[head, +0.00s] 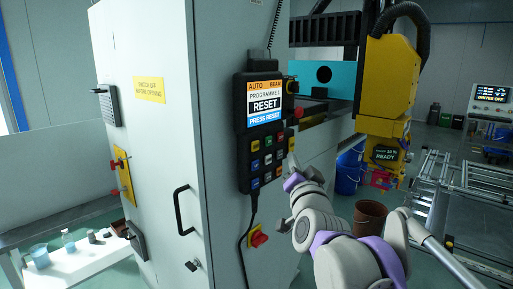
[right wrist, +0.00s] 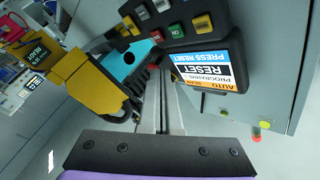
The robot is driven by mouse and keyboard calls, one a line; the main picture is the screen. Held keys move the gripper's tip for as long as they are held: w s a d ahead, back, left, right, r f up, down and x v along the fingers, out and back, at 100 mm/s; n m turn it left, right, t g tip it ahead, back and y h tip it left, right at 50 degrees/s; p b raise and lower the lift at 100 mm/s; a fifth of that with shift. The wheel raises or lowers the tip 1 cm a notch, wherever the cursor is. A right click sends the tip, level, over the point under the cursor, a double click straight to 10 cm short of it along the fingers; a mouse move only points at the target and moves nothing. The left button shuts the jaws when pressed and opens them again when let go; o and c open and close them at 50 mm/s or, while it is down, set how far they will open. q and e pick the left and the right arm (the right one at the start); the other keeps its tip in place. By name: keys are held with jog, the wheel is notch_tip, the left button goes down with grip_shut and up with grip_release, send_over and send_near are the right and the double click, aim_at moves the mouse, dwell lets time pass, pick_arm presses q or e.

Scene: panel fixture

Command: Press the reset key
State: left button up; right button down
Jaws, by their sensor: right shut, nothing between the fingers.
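A black control pendant (head: 262,130) hangs on the side of the grey cabinet. Its screen (head: 265,103) reads AUTO, PROGRAMME 1, RESET and PRESS RESET. Small coloured keys (head: 267,159) sit in rows below the screen; their labels are too small to read, so I cannot tell which is the reset key. My right gripper (head: 292,163) is shut and empty, close to the pendant's right edge; contact is unclear. In the right wrist view the shut fingers (right wrist: 162,90) point towards the pendant, whose screen (right wrist: 208,71) appears upside down. My left gripper is not in view.
The grey cabinet (head: 155,200) carries a black handle (head: 182,210) and a red-yellow switch (head: 258,238) below the pendant. A cable hangs from the pendant. A yellow machine head (head: 388,80) stands behind my right arm, with a brown bin (head: 370,217) on the floor.

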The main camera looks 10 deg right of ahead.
aim_at(256, 146)
jog(key=w+a, duration=0.5)
jog(key=w, duration=0.1)
jog(key=shift+w, duration=0.35)
jog(key=shift+a, duration=0.1)
jog(key=shift+a, duration=0.1)
dwell(1.8)
jog(key=shift+w+a, duration=0.2)
jog(key=shift+w, duration=0.15)
jog(key=shift+w+a, duration=0.25)
jog(key=shift+w, duration=0.05)
dwell(0.7)
jog(key=shift+s+d+p, duration=0.1)
jog(key=shift+p, duration=0.2)
jog(key=shift+s+d, duration=0.45)
jog(key=shift+s, duration=0.15)
